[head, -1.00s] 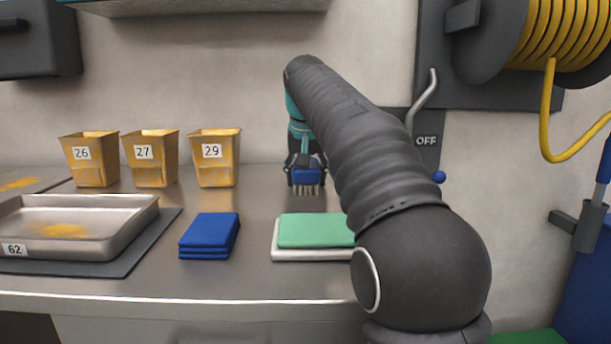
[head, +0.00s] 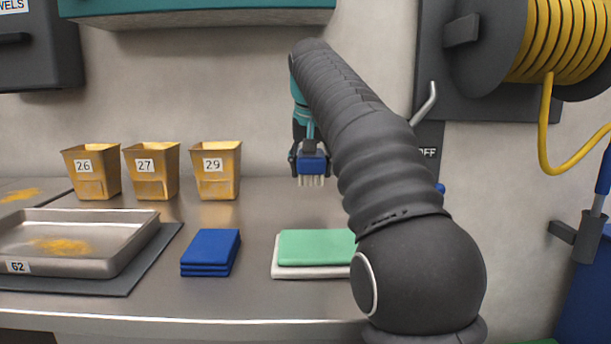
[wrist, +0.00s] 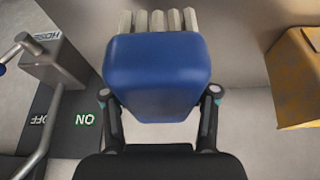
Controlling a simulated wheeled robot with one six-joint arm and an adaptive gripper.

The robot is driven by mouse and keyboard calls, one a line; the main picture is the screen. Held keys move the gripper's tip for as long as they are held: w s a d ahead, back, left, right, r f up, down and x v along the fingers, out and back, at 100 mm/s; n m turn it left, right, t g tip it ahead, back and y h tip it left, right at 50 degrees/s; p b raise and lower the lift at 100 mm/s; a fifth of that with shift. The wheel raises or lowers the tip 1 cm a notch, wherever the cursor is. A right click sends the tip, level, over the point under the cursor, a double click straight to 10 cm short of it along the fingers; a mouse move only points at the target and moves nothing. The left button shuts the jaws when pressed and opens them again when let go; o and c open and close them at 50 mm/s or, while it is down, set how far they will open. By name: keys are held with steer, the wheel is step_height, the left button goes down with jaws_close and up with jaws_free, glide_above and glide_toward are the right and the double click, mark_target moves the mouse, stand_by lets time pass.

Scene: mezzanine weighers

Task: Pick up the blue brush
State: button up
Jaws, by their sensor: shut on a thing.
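The blue brush (head: 313,166) has a blue block and pale bristles that point down in the head view. My gripper (head: 309,161) is shut on it and holds it above the steel counter, near the back wall. In the wrist view the blue brush (wrist: 158,72) fills the upper middle, between the two fingers of my gripper (wrist: 160,108). Its bristles point toward the top of that picture.
Yellow tubs marked 26 (head: 91,172), 27 (head: 152,172) and 29 (head: 216,171) stand left of the brush. Blue folded cloths (head: 211,252) and a green cloth (head: 316,247) lie in front. A steel tray (head: 105,260) is at left. A lever (head: 425,104) is on the wall at right.

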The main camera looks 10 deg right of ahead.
steer(key=s+d+r, duration=0.4)
steer(key=s+r, duration=0.2)
steer(key=s, duration=0.3)
steer(key=shift+d, duration=0.3)
steer(key=o, duration=0.4)
steer(key=shift+c, duration=1)
steer(key=shift+s+a, duration=0.1)
steer(key=shift+a, duration=0.05)
